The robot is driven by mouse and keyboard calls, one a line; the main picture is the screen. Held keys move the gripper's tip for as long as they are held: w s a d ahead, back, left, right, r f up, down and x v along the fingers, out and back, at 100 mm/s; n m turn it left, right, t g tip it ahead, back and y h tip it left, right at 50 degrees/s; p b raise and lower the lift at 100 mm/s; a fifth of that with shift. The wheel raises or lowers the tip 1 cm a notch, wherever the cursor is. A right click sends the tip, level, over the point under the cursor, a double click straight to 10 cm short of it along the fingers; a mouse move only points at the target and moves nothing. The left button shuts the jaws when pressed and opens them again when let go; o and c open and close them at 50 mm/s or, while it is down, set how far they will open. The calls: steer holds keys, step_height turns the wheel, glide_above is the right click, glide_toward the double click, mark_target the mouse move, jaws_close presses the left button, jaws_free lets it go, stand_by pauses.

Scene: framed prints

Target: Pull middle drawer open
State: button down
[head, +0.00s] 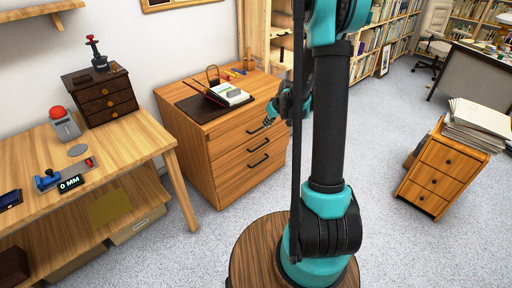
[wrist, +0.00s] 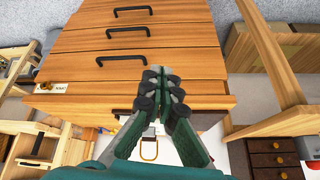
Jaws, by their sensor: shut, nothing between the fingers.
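The wooden cabinet (head: 195,135) has three stacked drawers with black bar handles, and all look shut. Its middle drawer (head: 233,155) has a handle (head: 258,141). In the wrist view the cabinet appears upside down, with the middle handle (wrist: 128,31) between the other two. My gripper (head: 272,114) is near the upper part of the cabinet front, close to the top handle. In the wrist view my gripper's fingers (wrist: 160,75) are together and empty, beside the top handle (wrist: 120,60) and apart from the middle one.
A wooden desk (head: 125,150) with a small dark drawer box (head: 105,100) stands left of the cabinet. A book (head: 229,95) and pencils lie on the cabinet top. Another small drawer unit (head: 440,170) stands at right. Carpet (head: 375,120) is clear between them.

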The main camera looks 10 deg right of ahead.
steer(key=w+d+f+n+t+y, duration=0.1)
steer(key=w+f+n, duration=0.1)
steer(key=w+f, duration=1)
steer(key=n+y, duration=0.1)
glide_toward(252, 147)
steer(key=shift+t, duration=0.4)
steer(key=x, duration=0.5)
steer(key=shift+d+f, duration=0.1)
steer(key=shift+f, duration=0.55)
steer(key=shift+d, duration=0.1)
